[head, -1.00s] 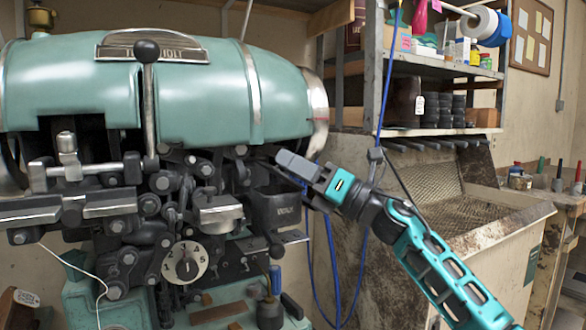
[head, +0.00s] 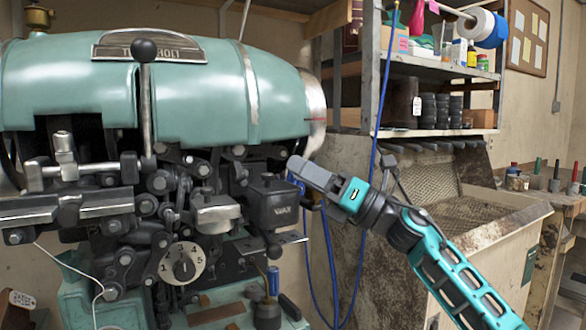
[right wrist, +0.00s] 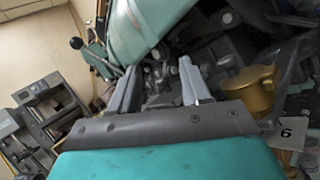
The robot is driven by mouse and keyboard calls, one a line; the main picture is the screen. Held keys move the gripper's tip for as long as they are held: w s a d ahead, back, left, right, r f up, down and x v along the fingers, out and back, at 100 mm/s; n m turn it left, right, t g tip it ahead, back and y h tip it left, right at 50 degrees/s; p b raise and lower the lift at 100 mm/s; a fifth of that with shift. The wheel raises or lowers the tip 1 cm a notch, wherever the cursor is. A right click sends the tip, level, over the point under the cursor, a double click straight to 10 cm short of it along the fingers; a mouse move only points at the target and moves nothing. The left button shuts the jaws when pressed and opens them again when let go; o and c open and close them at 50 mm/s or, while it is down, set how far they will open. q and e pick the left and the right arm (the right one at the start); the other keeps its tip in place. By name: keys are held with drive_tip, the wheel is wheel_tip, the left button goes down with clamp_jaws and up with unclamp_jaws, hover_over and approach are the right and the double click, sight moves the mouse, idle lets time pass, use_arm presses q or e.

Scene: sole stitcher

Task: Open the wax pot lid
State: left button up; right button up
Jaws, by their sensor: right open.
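The wax pot (head: 280,212) is a dark box marked WAX on the right side of the green machine in the head view. Its dark lid (head: 266,184) lies on top and looks shut, with a small knob. My right gripper (head: 297,166) is just above and right of the pot, its grey fingers pointing left. It looks apart from the lid. In the right wrist view the two fingers of this gripper (right wrist: 158,66) are spread with nothing held between them. I cannot pick out the lid surely in that view. My left gripper is out of view.
The machine's green housing (head: 205,95) hangs over the pot, and a ball-topped lever (head: 145,95) stands at its front. Blue cables (head: 372,120) hang close to my right gripper. A brass cylinder (right wrist: 248,88) is right of the fingers in the wrist view.

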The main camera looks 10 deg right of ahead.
use_arm(q)
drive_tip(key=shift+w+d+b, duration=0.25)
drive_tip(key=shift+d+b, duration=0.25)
drive_tip(key=shift+b, duration=0.15)
use_arm(e)
drive_tip(key=v, duration=1)
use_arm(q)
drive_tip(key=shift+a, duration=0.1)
